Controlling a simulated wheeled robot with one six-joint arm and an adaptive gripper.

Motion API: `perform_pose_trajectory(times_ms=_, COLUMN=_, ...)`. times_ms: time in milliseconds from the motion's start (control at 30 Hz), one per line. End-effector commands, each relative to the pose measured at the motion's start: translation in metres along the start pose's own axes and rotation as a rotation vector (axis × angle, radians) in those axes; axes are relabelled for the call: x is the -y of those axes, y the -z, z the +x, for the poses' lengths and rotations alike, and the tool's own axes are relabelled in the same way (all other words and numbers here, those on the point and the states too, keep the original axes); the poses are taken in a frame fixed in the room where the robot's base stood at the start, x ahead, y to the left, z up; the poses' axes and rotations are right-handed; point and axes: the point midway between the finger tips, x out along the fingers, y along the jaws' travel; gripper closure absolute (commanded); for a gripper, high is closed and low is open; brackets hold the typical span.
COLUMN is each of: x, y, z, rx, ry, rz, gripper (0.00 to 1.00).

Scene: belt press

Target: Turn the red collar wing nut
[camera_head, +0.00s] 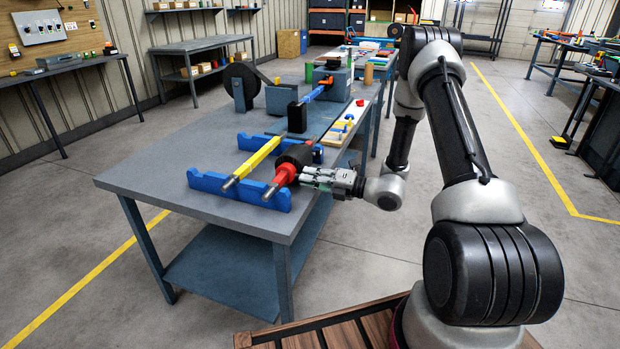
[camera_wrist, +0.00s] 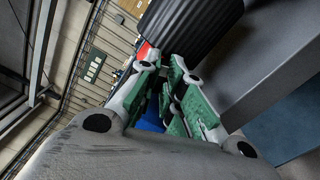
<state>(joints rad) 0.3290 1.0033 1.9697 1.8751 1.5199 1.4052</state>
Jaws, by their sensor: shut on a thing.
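The red collar wing nut (camera_head: 284,174) sits on the near end of a shaft, in front of a black roller (camera_head: 297,154), at the near right of the bench. My gripper (camera_head: 303,176) reaches it from the right with its fingers shut at its side. In the wrist view, the green-padded fingers (camera_wrist: 172,97) are close together beside the ribbed black roller (camera_wrist: 190,28). Only a sliver of red (camera_wrist: 144,50) shows there, past the fingertips. The wing held between the pads is mostly hidden.
Blue supports (camera_head: 215,183) carry the shaft ends on the grey bench (camera_head: 130,180). A yellow bar (camera_head: 258,158) runs parallel, left of the roller. A cream board with coloured pieces (camera_head: 345,125) lies behind the roller. The bench's near left corner is bare.

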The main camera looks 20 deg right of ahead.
Motion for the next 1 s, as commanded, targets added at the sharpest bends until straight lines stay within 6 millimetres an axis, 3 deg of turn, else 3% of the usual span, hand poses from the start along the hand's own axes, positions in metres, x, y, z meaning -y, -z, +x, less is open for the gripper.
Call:
perform_pose_trajectory(times_ms=400, x=0.0019, y=-0.0027, z=-0.0002, rx=0.007, ry=0.002, rz=0.265, gripper=1.0)
perform_pose_trajectory(times_ms=1000, x=0.0023, y=-0.0028, z=-0.0003, rx=0.008, ry=0.002, rz=0.34, gripper=1.0)
